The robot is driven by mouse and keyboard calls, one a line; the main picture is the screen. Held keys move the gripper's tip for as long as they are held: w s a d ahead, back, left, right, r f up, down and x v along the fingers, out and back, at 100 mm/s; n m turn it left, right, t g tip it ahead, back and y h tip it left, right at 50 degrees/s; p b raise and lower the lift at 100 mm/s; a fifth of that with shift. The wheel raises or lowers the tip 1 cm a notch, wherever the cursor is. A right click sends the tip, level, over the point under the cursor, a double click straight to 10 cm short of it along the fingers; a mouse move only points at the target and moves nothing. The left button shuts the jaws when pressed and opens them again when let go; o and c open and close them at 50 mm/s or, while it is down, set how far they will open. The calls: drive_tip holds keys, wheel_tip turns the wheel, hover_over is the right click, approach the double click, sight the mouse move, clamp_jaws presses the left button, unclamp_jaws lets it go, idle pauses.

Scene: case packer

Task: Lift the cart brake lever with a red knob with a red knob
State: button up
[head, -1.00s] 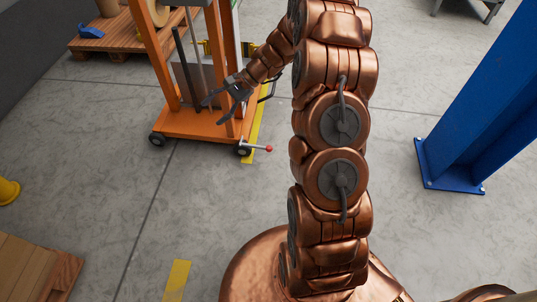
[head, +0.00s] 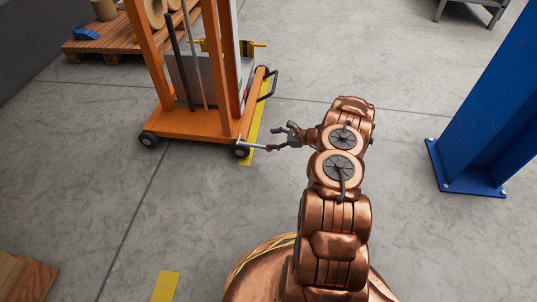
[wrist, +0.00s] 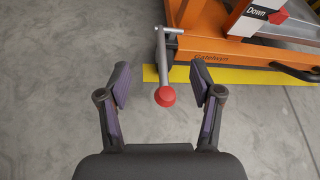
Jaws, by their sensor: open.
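The brake lever is a thin grey bar (wrist: 161,55) with a red knob (wrist: 166,96) at its end. It sticks out from the lower corner of the orange cart (head: 185,124), beside a wheel. In the wrist view my gripper (wrist: 160,85) is open, with one finger on each side of the knob and a gap on both sides. In the head view my gripper (head: 283,138) is low at the lever's end and partly covers the knob (head: 268,148). The grey bar (head: 254,146) shows between the wheel and my gripper. I cannot tell the exact height of the fingers relative to the knob.
A blue post (head: 478,110) with a bolted base stands at the right. A wooden pallet (head: 110,46) with rolls is at the back left. A yellow floor line (head: 166,286) is at the front. The grey floor around the lever is clear.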

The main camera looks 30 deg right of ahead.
drive_tip(key=m+t+h+b, duration=0.1)
drive_tip(key=m+b, duration=0.1)
approach(254, 146)
drive_tip(key=s+d+f, duration=0.2)
drive_tip(key=d, duration=0.2)
drive_tip(key=b+x, duration=0.2)
drive_tip(key=x, duration=0.4)
drive_tip(key=shift+w+a+f, duration=0.1)
drive_tip(key=shift+w+a, duration=0.25)
drive_tip(key=shift+w, duration=0.35)
clamp_jaws()
